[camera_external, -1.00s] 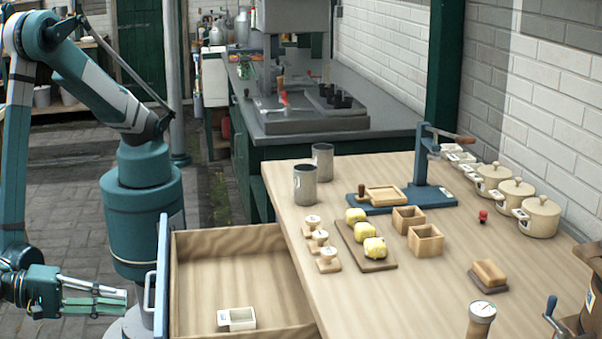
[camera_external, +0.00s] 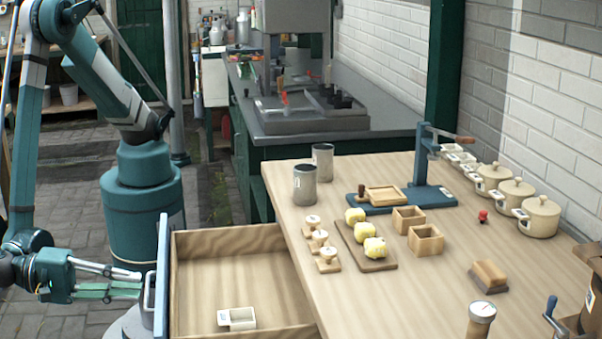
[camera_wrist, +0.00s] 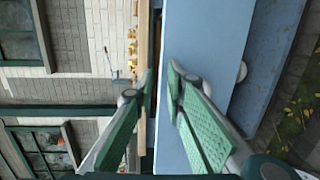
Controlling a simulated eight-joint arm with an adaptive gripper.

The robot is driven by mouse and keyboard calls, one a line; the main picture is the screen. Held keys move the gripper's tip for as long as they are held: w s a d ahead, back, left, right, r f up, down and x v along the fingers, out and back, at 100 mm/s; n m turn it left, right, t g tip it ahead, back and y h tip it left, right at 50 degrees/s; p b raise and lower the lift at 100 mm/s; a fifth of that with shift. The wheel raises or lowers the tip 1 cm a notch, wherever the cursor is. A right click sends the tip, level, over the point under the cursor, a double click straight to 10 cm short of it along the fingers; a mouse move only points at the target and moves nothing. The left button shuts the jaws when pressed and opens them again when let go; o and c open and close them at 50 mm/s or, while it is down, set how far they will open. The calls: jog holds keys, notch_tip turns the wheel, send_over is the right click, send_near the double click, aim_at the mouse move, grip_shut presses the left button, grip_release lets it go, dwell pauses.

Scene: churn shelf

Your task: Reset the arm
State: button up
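My gripper (camera_external: 138,281) is at the lower left in the external view, beside the outer face of the open drawer, close to its handle (camera_external: 149,299). The blue drawer front (camera_wrist: 200,70) fills the middle of the wrist view. In the external view the drawer (camera_external: 225,243) is pulled out and holds a small white two-part container (camera_external: 237,319). Whether my fingers touch the handle cannot be told.
The wooden table (camera_external: 330,250) right of the drawer carries yellow butter lumps on a board (camera_external: 384,264), wooden boxes (camera_external: 426,240), metal cups (camera_external: 305,186), a blue press (camera_external: 421,190) and lidded pots (camera_external: 539,217). Open floor lies behind the drawer.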

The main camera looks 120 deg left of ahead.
jog(key=w+a+r+m+t+h, duration=0.25)
jog(key=w+r, duration=0.55)
jog(key=r, duration=0.5)
jog(key=w+a+r+m+t+h, duration=0.1)
jog(key=w+a+r+m+t, duration=0.2)
jog(key=w+r, duration=0.85)
jog(key=w+a+r+m+t+h+p, duration=0.1)
jog(key=a+r+m+h, duration=0.25)
jog(key=r, duration=0.35)
jog(key=a+r+m+t+h, duration=0.1)
jog(key=a+r+m+h, duration=0.1)
jog(key=r+m+h, duration=0.35)
jog(key=w+a+r+m+t+h+p, duration=0.1)
jog(key=a+r+m+h, duration=0.15)
jog(key=r, duration=0.65)
jog(key=s+a+f+m+g+y, duration=0.1)
jog(key=s+a+f+m+g, duration=0.2)
jog(key=s+a+f, duration=0.5)
jog(key=s+a+f+m+g+y, duration=0.2)
jog(key=s+a+f+g, duration=0.4)
jog(key=s+a, duration=0.7)
jog(key=s+a+f+m+g+y+p, duration=0.1)
jog(key=s+a+f+m+g, duration=0.3)
jog(key=s+a+f, duration=0.6)
jog(key=s+a+g, duration=0.1)
jog(key=a, duration=0.4)
jog(key=shift+s+a+f+m, duration=0.2)
jog(key=shift+a+m, duration=0.1)
